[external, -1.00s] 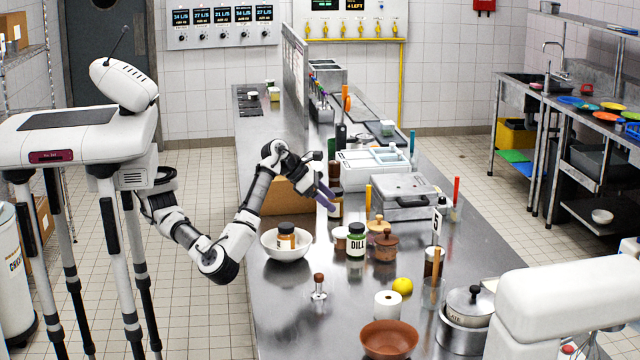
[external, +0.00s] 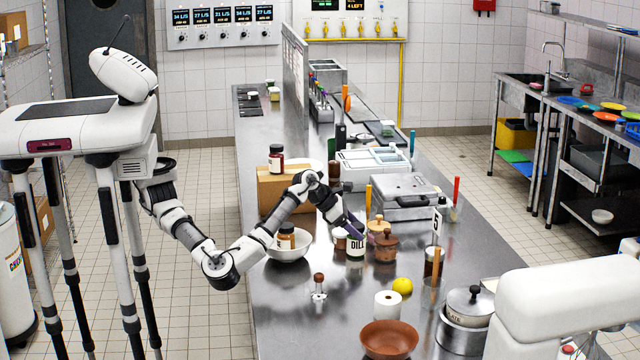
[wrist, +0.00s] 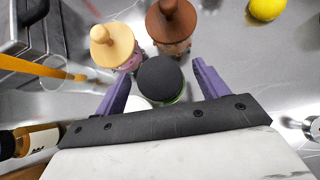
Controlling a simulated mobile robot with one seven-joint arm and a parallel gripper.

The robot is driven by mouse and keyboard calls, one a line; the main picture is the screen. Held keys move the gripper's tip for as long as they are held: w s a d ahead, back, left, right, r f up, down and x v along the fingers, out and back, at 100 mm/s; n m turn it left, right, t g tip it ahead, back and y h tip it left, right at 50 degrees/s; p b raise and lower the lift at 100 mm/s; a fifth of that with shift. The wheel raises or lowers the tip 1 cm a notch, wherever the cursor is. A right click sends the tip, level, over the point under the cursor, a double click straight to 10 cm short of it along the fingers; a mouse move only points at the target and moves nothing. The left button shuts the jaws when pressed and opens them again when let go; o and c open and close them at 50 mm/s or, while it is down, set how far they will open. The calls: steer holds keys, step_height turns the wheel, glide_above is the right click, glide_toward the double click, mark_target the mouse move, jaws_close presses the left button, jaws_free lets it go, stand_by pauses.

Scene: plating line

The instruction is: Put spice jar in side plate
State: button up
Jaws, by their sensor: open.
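A spice jar labelled DILL (external: 355,247) stands upright on the steel counter. Its dark lid (wrist: 160,78) shows from above in the wrist view, with a green band below. My gripper (external: 354,228) is open at the top of this jar. In the wrist view its purple fingers (wrist: 163,68) stand on either side of the lid, and contact is not visible. Another jar with a brown lid (external: 286,236) sits in a white bowl (external: 288,253). A dark-lidded jar (external: 276,158) stands on a cardboard box. A pale round rim (external: 303,164) behind it may be the side plate; I cannot tell.
A pale-lidded pot (wrist: 113,46) and a brown pot (wrist: 171,26) stand close beyond the jar. A lemon (external: 402,286), a paper roll (external: 388,304) and a terracotta bowl (external: 389,338) are nearer the front. The cardboard box (external: 285,190) stands behind my forearm.

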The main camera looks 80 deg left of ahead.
steer(key=shift+w+f, duration=0.3)
steer(key=shift+w, duration=0.05)
steer(key=shift+c, duration=0.2)
steer(key=shift+d, duration=0.1)
steer(key=c, duration=1.3)
steer(key=shift+o, duration=0.2)
steer(key=shift+r, duration=0.1)
step_height(320, 180, up, 20)
steer(key=b, duration=0.2)
